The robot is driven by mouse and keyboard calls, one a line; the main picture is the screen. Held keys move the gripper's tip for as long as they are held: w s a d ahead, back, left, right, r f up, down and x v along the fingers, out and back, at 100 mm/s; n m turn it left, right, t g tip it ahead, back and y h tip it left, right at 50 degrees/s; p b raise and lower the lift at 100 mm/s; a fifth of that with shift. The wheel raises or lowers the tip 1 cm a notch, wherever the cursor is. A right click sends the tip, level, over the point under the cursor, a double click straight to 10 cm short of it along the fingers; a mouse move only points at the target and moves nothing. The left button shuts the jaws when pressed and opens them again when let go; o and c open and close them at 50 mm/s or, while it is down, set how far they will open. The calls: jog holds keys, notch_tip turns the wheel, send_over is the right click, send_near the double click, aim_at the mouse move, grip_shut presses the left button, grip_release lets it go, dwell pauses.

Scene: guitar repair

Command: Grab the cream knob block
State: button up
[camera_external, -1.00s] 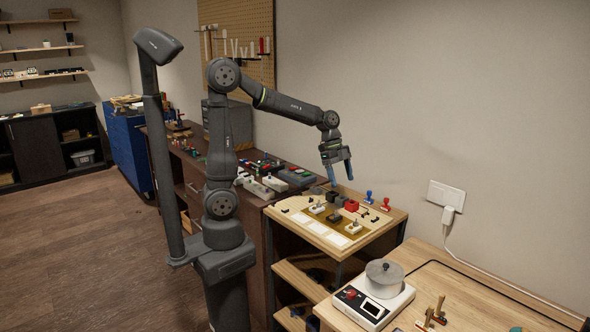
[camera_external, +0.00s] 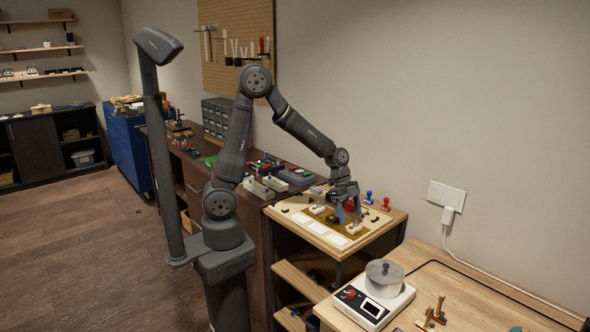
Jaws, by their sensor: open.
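Two cream blocks with dark knobs show on the small wooden bench. One cream knob block (camera_external: 354,229) is just below my gripper's fingers in the picture, toward the bench's front right. The other cream knob block (camera_external: 317,209) is to the left of the fingers. Dark blocks beside the fingers are partly hidden by the gripper.
A red block (camera_external: 350,206) is just behind the fingers. A blue stamp-like piece (camera_external: 368,197) and a red one (camera_external: 386,205) stand at the bench's back right. White cards (camera_external: 318,228) lie at the front. A scale (camera_external: 374,302) bearing a pot (camera_external: 385,278) is on the nearer table.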

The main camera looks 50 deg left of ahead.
aim_at(354, 226)
jog(key=shift+x, duration=2)
jog(key=shift+w+a, duration=0.15)
jog(key=shift+a, duration=0.05)
jog(key=c, duration=1.1)
jog(key=shift+o, duration=0.2)
jog(key=shift+r, duration=0.1)
